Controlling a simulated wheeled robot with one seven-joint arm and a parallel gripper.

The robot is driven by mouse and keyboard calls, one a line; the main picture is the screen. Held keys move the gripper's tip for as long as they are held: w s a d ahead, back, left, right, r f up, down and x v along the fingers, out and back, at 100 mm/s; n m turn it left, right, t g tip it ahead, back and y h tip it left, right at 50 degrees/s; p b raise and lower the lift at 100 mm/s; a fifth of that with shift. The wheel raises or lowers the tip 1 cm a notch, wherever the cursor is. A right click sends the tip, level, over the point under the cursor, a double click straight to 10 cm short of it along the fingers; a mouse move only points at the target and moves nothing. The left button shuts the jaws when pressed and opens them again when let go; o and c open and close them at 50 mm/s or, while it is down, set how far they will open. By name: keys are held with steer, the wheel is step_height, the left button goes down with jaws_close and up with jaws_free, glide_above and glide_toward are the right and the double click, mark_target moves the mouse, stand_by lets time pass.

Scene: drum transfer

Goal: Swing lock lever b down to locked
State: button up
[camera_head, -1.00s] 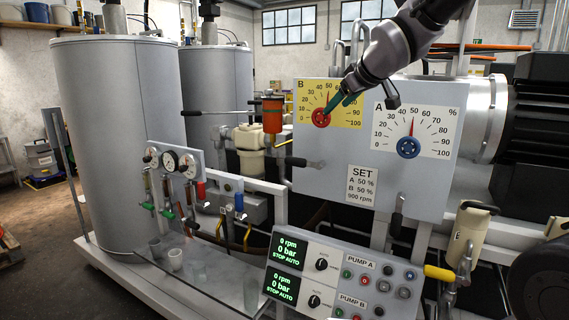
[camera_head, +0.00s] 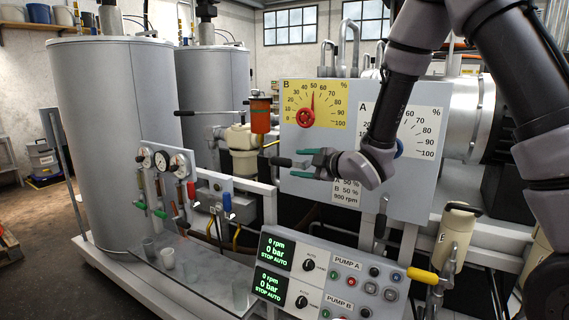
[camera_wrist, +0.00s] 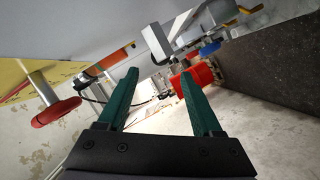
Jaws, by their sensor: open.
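Lock lever b (camera_head: 281,162), black-handled, sticks out to the left, roughly level, below the yellow dial B (camera_head: 330,97). My gripper (camera_head: 296,162) is open, its green fingers reaching left from the wrist, one above and one below the lever's line in the head view. The black handle end shows past the fingertips. I cannot tell whether the fingers touch it, and my gripper hides the lever's pivot. The wrist view shows both green fingers (camera_wrist: 159,76) apart; I cannot clearly make out the lever there.
Dial B's red handwheel (camera_head: 305,118) is just above my gripper; it shows at left in the wrist view (camera_wrist: 55,112). My arm partly covers dial A (camera_head: 428,120). Another black lever handle (camera_head: 380,226) hangs below the panel. The pump console (camera_head: 335,280) stands in front.

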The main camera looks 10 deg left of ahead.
mark_target(281, 162)
steer(key=x, duration=0.9)
steer(key=shift+w+a, duration=0.15)
steer(key=shift+c, duration=0.4)
jaws_close()
stand_by(0.7)
